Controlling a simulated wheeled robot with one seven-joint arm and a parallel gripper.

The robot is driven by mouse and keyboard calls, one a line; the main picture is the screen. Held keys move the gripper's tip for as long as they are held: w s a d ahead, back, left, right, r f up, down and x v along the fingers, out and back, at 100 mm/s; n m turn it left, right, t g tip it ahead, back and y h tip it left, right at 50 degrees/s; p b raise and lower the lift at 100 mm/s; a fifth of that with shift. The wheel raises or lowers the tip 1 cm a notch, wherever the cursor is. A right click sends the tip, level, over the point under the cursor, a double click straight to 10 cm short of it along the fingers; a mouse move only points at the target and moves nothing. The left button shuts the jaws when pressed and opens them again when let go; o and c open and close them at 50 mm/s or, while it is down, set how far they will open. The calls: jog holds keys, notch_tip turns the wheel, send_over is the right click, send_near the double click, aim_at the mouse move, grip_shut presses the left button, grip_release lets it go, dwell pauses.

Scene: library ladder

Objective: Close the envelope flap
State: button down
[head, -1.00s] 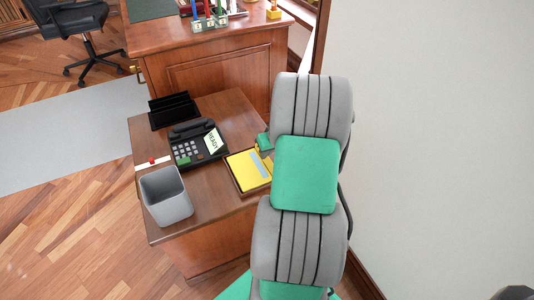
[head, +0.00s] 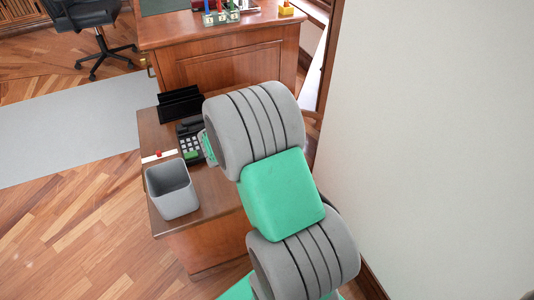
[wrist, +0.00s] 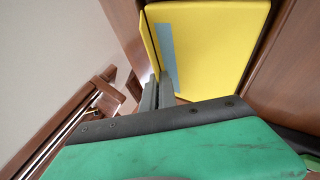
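The yellow envelope (wrist: 215,45) shows in the wrist view, with a blue-grey strip (wrist: 167,55) along its left side. A narrow yellow flap (wrist: 150,42) stands up at its left edge, tilted away from the face. My gripper (wrist: 157,82) has its slim grey fingers close together at the lower end of the flap, near the strip. I see nothing held between them, and I cannot tell whether they touch the flap. In the head view my arm hides the envelope and the gripper.
In the head view the side table (head: 148,125) holds a grey bin (head: 172,188), a dark telephone (head: 190,142) and a black letter tray (head: 181,104). A larger desk (head: 225,68) stands behind. A blank wall (head: 435,130) is at right. Open floor (head: 75,210) lies at left.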

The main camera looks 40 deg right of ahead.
jog(key=shift+a+f, duration=0.1)
dwell(0.3)
jog(key=c, duration=1.7)
grip_release()
